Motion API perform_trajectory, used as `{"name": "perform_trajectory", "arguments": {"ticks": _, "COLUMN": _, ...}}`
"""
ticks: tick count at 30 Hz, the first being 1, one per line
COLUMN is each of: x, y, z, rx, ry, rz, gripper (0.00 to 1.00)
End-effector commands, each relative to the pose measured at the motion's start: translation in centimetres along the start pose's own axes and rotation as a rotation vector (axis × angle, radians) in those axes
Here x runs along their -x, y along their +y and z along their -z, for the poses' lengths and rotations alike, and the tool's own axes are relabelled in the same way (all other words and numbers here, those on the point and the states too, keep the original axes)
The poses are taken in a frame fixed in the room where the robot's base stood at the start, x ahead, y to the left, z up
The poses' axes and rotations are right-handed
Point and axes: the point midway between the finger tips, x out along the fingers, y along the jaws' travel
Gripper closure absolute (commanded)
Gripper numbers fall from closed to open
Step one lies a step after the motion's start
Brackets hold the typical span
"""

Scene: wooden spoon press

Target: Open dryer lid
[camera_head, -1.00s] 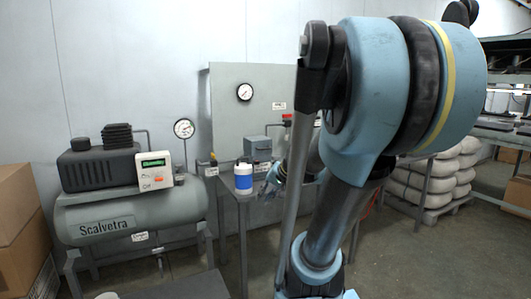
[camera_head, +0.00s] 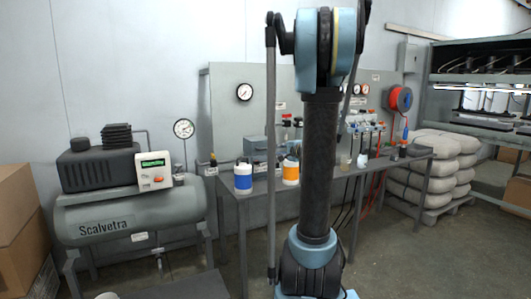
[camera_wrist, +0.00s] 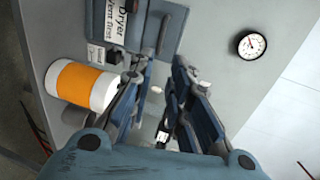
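The dryer (camera_head: 255,146) is a small grey box on the back panel above the bench, partly behind my arm in the head view. In the wrist view the dryer (camera_wrist: 152,22) is at the top, with a white label reading "Dryer" and "Vent first". Its lid looks closed, though part of it is out of frame. My gripper (camera_wrist: 163,65) is open in the wrist view, its two fingers apart and nothing held between them. The fingertips are below the dryer in that picture; I cannot tell whether they touch it. In the head view my arm hides the gripper.
An orange-labelled white bottle (camera_wrist: 84,83) is left of the fingers; it also shows in the head view (camera_head: 291,171). A blue-labelled bottle (camera_head: 243,179) stands on the bench (camera_head: 229,193). A gauge (camera_wrist: 252,45) is on the panel. A compressor (camera_head: 130,214) stands left.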

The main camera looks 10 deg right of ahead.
Motion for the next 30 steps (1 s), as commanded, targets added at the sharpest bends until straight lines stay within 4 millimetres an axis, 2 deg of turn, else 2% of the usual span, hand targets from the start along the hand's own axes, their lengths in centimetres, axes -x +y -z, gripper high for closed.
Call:
{"name": "perform_trajectory", "arguments": {"ticks": 8, "x": -3.2, "y": 0.0, "z": -0.1, "rx": 0.003, "ry": -0.002, "rz": -0.001, "gripper": 0.82}}
{"name": "perform_trajectory", "arguments": {"ticks": 30, "x": -13.8, "y": 0.0, "z": -0.2, "rx": 0.004, "ry": -0.003, "rz": -0.002, "gripper": 0.82}}
